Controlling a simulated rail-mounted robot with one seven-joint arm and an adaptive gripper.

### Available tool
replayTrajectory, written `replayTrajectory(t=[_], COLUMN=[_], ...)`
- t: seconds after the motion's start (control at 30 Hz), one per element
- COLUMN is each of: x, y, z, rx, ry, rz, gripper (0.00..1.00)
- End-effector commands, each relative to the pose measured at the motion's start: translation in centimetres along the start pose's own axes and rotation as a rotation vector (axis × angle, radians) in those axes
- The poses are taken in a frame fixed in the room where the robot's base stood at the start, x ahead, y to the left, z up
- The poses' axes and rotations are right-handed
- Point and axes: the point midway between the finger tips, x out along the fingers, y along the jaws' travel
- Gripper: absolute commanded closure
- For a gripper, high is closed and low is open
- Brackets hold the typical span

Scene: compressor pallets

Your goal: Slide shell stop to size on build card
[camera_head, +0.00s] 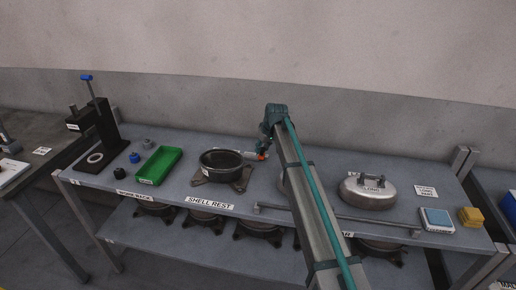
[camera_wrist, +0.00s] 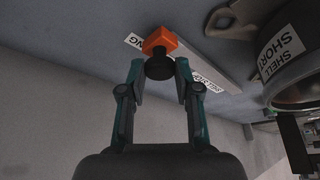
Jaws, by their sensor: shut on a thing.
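The shell stop (camera_wrist: 160,40) is an orange block with a black knob (camera_wrist: 159,67), sitting on a pale flat rail (camera_wrist: 212,68). My gripper (camera_wrist: 158,70) is shut on the black knob, one finger on each side. In the head view the orange stop (camera_head: 262,156) shows just right of the dark open shell (camera_head: 221,160), with my gripper (camera_head: 264,146) at it. The wrist view shows the shell's label (camera_wrist: 283,45), reading "SHELL SHORT". A rail label (camera_wrist: 134,41) beside the stop ends in "NG". A white printed card (camera_head: 425,191) stands at the right; its small text is hard to read.
A green tray (camera_head: 160,165) and a black post fixture (camera_head: 105,125) stand left of the shell. A silver lid marked "LONG" (camera_head: 368,192), a blue-topped block (camera_head: 436,219) and yellow blocks (camera_head: 471,217) are on the right. My arm hides part of the bench middle.

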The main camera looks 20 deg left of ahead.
Motion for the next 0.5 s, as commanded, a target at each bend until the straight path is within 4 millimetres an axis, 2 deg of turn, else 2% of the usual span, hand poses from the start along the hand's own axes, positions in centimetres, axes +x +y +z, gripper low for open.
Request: replayTrajectory(t=[0.13,0.17,0.3,0.5], x=[-0.04,-0.04,-0.03,0.00], y=[0.25,0.26,0.25,0.15], z=[0.23,0.24,0.22,0.15], rx=[-0.001,-0.001,-0.001,-0.001], ry=[-0.006,-0.006,-0.006,-0.005], rz=[0.005,0.005,0.005,0.003], gripper=[1.00,0.65,0.43,0.43])
